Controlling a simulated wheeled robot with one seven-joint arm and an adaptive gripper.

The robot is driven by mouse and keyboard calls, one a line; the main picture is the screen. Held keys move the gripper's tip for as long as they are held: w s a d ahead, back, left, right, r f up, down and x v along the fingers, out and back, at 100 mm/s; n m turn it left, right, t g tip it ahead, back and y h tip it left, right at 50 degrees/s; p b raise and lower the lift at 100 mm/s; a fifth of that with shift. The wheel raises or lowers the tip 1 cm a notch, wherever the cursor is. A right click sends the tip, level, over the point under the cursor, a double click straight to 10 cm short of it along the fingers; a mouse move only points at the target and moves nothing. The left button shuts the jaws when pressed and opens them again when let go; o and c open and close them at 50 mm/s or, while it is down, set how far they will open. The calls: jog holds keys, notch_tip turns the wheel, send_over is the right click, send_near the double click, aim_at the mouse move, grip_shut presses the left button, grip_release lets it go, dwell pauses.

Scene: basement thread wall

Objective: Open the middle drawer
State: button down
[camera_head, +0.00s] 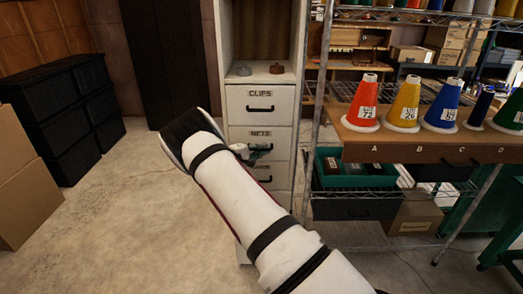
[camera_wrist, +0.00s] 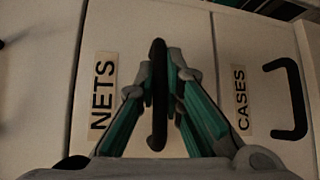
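A tall off-white cabinet (camera_head: 228,60) stands in the middle of the head view. Its drawers are stacked: CLIPS (camera_head: 285,104) on top, NETS (camera_head: 285,136) in the middle, and a lower one whose label reads CASES (camera_wrist: 240,100) in the wrist view. The NETS drawer looks shut, its front about level with the others. My gripper (camera_head: 254,153) is at the NETS drawer front. In the wrist view its fingers (camera_wrist: 158,75) lie close on both sides of the black NETS handle (camera_wrist: 158,100) and seem to grip it. My arm hides part of the lower drawers.
A metal shelf with a wooden board (camera_head: 440,147) holding coloured thread cones stands close on the right. A green crate (camera_head: 350,180) sits below it. Black boxes (camera_head: 65,110) and a cardboard box (camera_head: 25,195) are at left. Concrete floor (camera_head: 120,220) is clear before the cabinet's left side.

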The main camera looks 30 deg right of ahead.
jog(key=s+a+p, duration=0.6)
jog(key=s, duration=0.2)
jog(key=s+a+p, duration=0.5)
jog(key=s+a, duration=0.1)
jog(key=s, duration=0.3)
jog(key=shift+s+p, duration=0.15)
jog(key=shift+p, duration=0.25)
jog(key=c, duration=1.7)
grip_release()
jog(key=v, duration=1.2)
jog(key=shift+s, duration=0.1)
